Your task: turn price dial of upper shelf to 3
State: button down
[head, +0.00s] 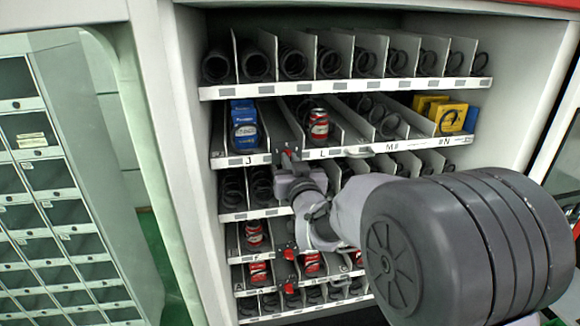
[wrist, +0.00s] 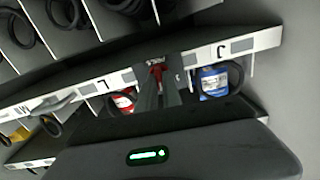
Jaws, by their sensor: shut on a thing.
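The upper shelf edge (head: 329,152) is a white strip with letters J, L, M and N. My gripper (head: 290,161) is at this strip between J and L. A small red part, apparently the price dial (wrist: 157,71), shows at the fingertips in the wrist view. My gripper (wrist: 158,88) is shut on it there. The fingers cover most of the dial, and I cannot read its number.
A blue box (head: 243,124), a red can (head: 319,124) and yellow boxes (head: 446,116) stand behind the strip. Black coils fill the shelf above (head: 345,87). More cans (head: 254,234) sit below. A locker wall (head: 62,186) is at left.

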jog(key=shift+d+f+m+b, duration=0.1)
jog(key=shift+m+b, duration=2.75)
jog(key=shift+b, duration=2.85)
jog(key=shift+f+m+b, duration=0.1)
jog(key=shift+m+b, duration=2.75)
jog(key=shift+b, duration=2.8)
jog(key=shift+r, duration=0.1)
jog(key=c, duration=1.5)
grip_release()
